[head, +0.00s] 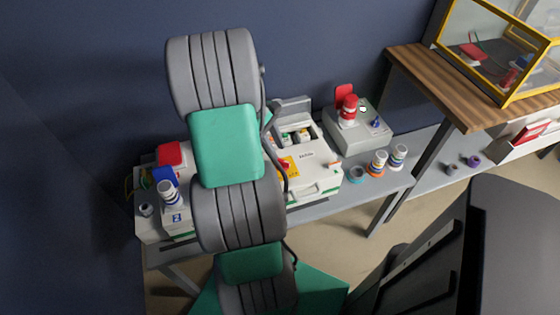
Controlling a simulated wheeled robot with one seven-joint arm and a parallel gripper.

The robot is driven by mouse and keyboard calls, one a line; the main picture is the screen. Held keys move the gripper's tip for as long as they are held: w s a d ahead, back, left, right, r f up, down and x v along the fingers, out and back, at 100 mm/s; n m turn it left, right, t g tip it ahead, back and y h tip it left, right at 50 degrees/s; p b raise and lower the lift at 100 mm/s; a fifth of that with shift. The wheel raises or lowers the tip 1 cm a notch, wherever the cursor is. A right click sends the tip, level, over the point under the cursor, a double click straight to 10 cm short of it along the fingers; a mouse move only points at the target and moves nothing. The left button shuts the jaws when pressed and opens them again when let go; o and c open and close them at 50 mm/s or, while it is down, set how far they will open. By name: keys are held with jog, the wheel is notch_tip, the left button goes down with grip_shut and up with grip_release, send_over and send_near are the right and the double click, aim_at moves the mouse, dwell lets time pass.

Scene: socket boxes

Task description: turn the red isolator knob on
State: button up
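The red isolator knob (284,163) sits on a yellow plate (292,168) on the middle white socket box (318,172). The knob is small and partly beside my arm's edge, so its turn angle cannot be told. My arm's grey and teal links rise through the middle of the head view and cover the left part of this box. My gripper does not show; it is outside the picture or hidden behind the arm links.
A grey box (362,138) with a red plug stands right of the middle box. Loose plugs (377,163) stand on the grey bench (395,187). Another white box (152,230) with red and blue covers stands left. A wooden shelf (425,72) carries a yellow-framed case (500,55).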

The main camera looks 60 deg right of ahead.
aim_at(281, 160)
jog(key=x, duration=0.4)
jog(key=shift+s+f+b, duration=0.1)
jog(key=shift+f+b, duration=0.2)
jog(key=shift+f, duration=0.1)
jog(key=shift+c, duration=0.4)
grip_shut()
